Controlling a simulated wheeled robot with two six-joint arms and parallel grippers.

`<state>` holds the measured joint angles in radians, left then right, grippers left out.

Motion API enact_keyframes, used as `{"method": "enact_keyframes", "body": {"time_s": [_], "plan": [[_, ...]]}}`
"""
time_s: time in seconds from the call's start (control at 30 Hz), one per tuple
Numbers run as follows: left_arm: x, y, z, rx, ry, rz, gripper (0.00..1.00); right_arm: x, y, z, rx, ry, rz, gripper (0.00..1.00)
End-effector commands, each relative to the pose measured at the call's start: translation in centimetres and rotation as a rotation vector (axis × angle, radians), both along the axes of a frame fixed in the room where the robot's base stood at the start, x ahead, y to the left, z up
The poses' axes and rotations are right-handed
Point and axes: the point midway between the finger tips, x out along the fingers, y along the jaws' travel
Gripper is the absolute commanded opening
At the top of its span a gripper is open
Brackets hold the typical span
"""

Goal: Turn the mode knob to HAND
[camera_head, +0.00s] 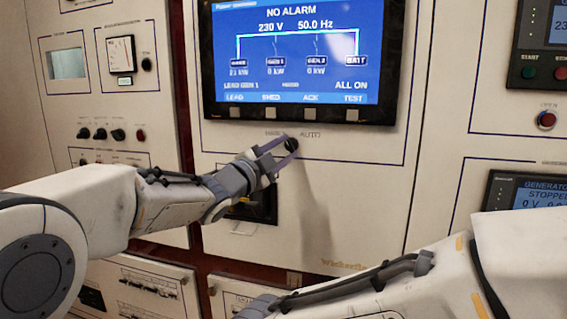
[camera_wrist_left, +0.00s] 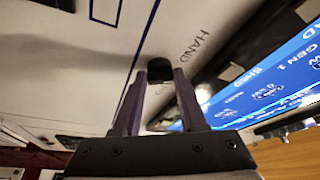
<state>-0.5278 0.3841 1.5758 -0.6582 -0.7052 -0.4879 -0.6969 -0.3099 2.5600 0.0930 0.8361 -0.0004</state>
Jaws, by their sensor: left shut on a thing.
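The mode knob (camera_head: 291,144) is a small black knob on the cream panel just below the large screen. The word AUTO (camera_head: 310,134) is printed above it to the right, and a label to its left is partly unreadable. My left gripper (camera_head: 284,148) is shut on the knob, with its fingers on either side. In the left wrist view the dark knob (camera_wrist_left: 159,70) sits between the fingertips, and the HAND label (camera_wrist_left: 196,44) is printed nearby. I cannot tell which way the knob points. My right gripper is out of view; only my right arm shows.
The blue screen (camera_head: 297,55) reads NO ALARM and has a row of buttons beneath it. A dark recess (camera_head: 262,207) lies behind and below my left wrist. Several small knobs (camera_head: 100,134) are on the left panel. A red button (camera_head: 546,120) is on the right panel.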

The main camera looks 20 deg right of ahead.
Motion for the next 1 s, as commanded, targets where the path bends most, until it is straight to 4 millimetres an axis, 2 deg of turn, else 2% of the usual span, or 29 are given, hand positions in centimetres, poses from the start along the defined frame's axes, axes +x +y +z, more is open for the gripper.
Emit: {"method": "enact_keyframes", "body": {"time_s": [0.03,0.23,0.8,0.83,0.9,1.0], "plan": [[0.1,0.1,-0.6,-0.017,0.015,0.003,0.00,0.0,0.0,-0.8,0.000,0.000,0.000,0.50],[0.1,0.0,-0.5,-0.076,0.056,0.003,0.00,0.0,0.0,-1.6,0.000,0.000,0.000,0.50],[0.1,0.1,-0.3,-0.101,0.075,0.004,0.00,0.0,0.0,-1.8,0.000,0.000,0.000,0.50],[0.1,0.1,-0.3,-0.101,0.075,0.004,0.45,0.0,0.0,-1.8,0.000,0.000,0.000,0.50],[0.1,0.1,-0.3,-0.101,0.075,0.004,0.71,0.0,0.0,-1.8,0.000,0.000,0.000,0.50],[0.0,0.0,-0.3,-0.101,0.073,0.002,0.71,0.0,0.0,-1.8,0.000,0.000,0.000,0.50]]}}
